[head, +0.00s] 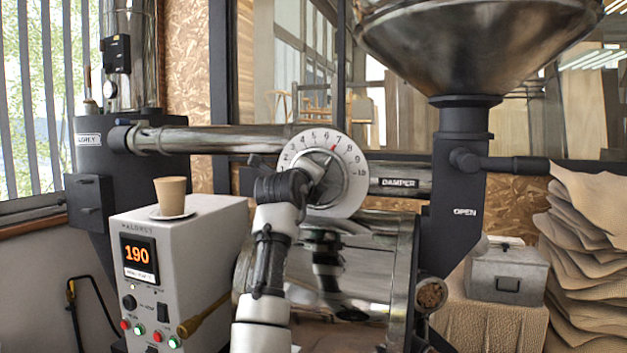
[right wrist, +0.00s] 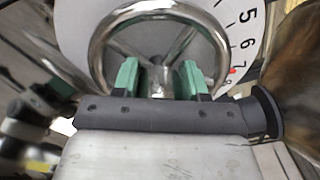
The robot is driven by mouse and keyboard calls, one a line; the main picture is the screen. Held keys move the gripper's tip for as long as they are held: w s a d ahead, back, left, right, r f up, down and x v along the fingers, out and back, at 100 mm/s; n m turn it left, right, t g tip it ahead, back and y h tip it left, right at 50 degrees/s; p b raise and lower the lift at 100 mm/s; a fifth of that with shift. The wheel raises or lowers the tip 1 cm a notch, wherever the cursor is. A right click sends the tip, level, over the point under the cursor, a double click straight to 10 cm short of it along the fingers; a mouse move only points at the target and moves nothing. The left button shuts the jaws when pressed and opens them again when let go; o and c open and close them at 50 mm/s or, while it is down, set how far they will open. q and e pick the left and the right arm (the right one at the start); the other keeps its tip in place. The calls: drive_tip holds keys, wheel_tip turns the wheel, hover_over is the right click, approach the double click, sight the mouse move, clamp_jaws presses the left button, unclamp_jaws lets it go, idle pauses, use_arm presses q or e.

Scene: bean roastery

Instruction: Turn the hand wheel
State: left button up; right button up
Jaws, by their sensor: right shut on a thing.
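The dial also fills the top of the right wrist view (right wrist: 242,55). My right gripper (head: 312,172) reaches up to the wheel from below. Its green fingers (right wrist: 160,80) are closed on a metal part of the wheel; whether this is rim or spoke I cannot tell. The gripper hides the wheel's lower left part in the head view. My left gripper is in neither view.
A grey control box (head: 190,265) reading 190 stands at left, with a paper cup (head: 171,190) on top. A horizontal pipe (head: 215,139) runs behind the dial. A black lever (head: 515,164) and hopper (head: 478,45) are at right, near stacked sacks (head: 590,240).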

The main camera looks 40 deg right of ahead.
drive_tip(key=shift+f, duration=0.35)
drive_tip(key=o, duration=1.3)
drive_tip(key=shift+r, duration=0.25)
drive_tip(key=shift+s+a, duration=0.1)
drive_tip(key=shift+b+v, duration=1.55)
drive_tip(key=shift+v, duration=3.8)
drive_tip(key=shift+f, duration=0.1)
